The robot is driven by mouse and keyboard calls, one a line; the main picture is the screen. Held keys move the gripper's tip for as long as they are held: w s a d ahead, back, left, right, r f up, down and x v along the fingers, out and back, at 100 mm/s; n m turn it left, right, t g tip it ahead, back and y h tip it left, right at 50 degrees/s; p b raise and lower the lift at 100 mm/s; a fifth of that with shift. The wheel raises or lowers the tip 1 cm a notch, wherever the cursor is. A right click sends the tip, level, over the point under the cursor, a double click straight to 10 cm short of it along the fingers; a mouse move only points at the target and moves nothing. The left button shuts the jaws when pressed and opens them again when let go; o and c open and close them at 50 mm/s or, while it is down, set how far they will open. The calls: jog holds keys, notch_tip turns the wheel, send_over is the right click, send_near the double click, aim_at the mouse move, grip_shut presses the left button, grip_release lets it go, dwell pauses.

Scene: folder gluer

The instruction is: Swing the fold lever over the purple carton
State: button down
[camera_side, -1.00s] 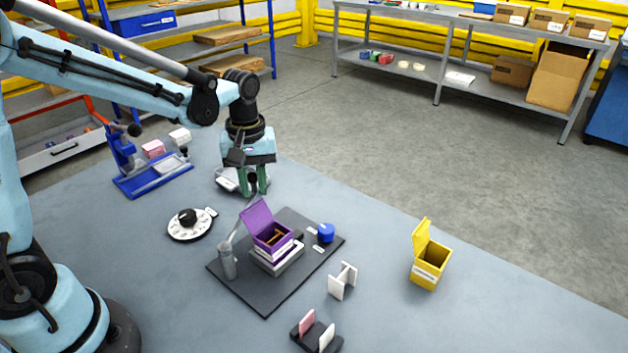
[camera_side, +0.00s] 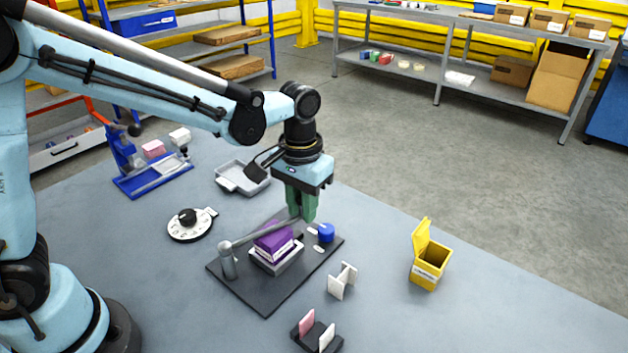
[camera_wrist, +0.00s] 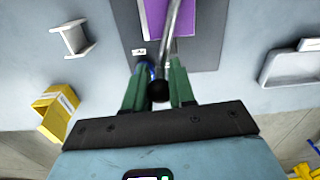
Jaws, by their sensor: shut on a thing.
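The purple carton (camera_side: 273,241) sits on a pale block on the dark base plate (camera_side: 262,299), its lid down. The fold lever (camera_side: 255,236) runs from a grey post (camera_side: 228,263) across the carton's top to my gripper (camera_side: 301,214). In the wrist view the metal lever (camera_wrist: 171,42) crosses above the purple carton (camera_wrist: 153,18), and its black knob (camera_wrist: 158,91) lies between the green fingers of my gripper (camera_wrist: 158,86). The gripper is shut on this knob, which the fingers hide in the side view.
A blue round part (camera_side: 326,232) stands on the plate close to my gripper. A white H-shaped piece (camera_side: 343,281) and an open yellow box (camera_side: 430,266) are to the right. A dial (camera_side: 190,224) and a grey tray (camera_side: 241,177) lie to the left and behind.

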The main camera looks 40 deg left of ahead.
jog(key=shift+s+d+m, duration=0.15)
jog(key=shift+d+m, duration=0.45)
jog(key=shift+d, duration=0.1)
jog(key=c, duration=1)
grip_release()
jog(key=shift+r, duration=0.2)
notch_tip(320, 180, up, 12)
jog(key=shift+f, duration=0.2)
dwell(0.3)
jog(key=shift+s, duration=0.1)
